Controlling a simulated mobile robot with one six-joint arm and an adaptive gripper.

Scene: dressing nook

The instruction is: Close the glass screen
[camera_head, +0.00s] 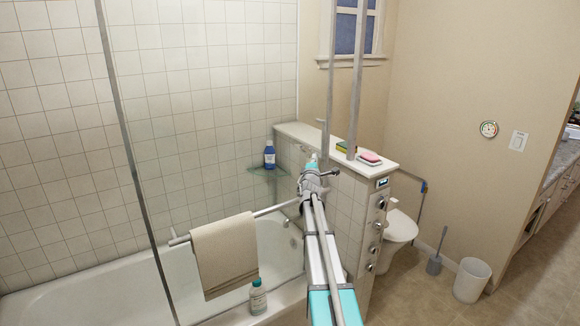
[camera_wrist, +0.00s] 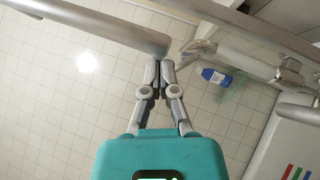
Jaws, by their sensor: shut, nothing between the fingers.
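The glass screen (camera_head: 205,110) is a clear pane along the bathtub in the head view, with a dark vertical edge at its left. A metal bar (camera_head: 275,210) crosses it, and a beige towel (camera_head: 224,255) hangs over the bar. My gripper (camera_head: 313,165) is at the right end of the bar, beside the low tiled wall; my arm partly hides it. In the wrist view my gripper (camera_wrist: 158,64) is shut and empty. A thick grey bar (camera_wrist: 105,30) runs just beyond its fingertips; I cannot tell whether they touch.
The low tiled wall (camera_head: 290,130) has sponges (camera_head: 369,157) on top and two grey upright posts (camera_head: 356,80). A blue bottle (camera_head: 269,155) stands on a corner shelf. A pale bottle (camera_head: 258,297) stands on the bathtub (camera_head: 100,290) rim. A toilet (camera_head: 400,228) and bin (camera_head: 472,280) are at right.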

